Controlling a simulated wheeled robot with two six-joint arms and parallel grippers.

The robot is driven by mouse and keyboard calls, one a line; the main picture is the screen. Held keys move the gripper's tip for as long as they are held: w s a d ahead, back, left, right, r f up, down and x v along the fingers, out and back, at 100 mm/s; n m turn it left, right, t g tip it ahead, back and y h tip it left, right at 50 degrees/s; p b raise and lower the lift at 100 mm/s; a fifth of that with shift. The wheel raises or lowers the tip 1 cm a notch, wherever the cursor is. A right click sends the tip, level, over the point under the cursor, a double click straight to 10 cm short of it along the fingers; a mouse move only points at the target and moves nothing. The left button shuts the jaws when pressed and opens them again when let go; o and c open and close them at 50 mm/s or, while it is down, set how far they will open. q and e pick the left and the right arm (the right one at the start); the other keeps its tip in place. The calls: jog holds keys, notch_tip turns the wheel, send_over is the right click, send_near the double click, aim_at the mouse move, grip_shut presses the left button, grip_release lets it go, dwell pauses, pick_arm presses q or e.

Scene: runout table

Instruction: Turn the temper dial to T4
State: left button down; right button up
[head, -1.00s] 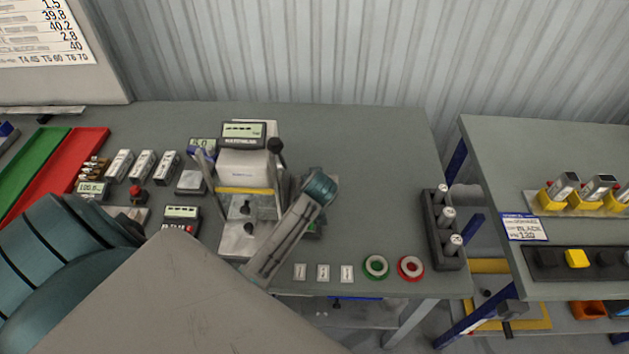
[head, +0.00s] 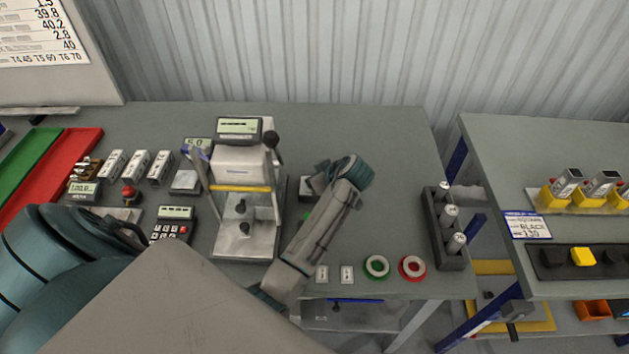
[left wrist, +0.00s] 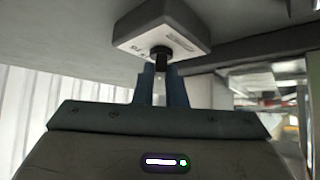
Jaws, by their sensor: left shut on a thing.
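The temper dial appears in the left wrist view as a black knob (left wrist: 160,56) on a white box (left wrist: 165,30) with a small label. My left gripper (left wrist: 160,72) is shut on the knob, its two fingers at either side of it. The dial's markings cannot be read, so its setting cannot be told. In the head view, my left arm reaches over the table right of the bench tester, and its wrist hides the fingers. Part of a small box (head: 305,188) shows beside the wrist; the knob is hidden there. My right gripper is not in view.
The bench tester (head: 240,240) with a display stands close left of my forearm. A black rack (head: 446,245) holds cylinders at the right edge. The table behind is clear.

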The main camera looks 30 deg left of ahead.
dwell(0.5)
pick_arm(q)
jog(key=c, duration=1.5)
grip_release()
jog(key=shift+d, duration=0.1)
jog(key=shift+r, duration=0.1)
jog(key=p+v, duration=0.3)
jog(key=v, duration=0.2)
jog(key=shift+w+r+p, duration=0.1)
jog(key=shift+p, duration=0.25)
jog(key=v, duration=0.5)
jog(key=shift+d+r, duration=0.1)
jog(key=shift+d, duration=0.2)
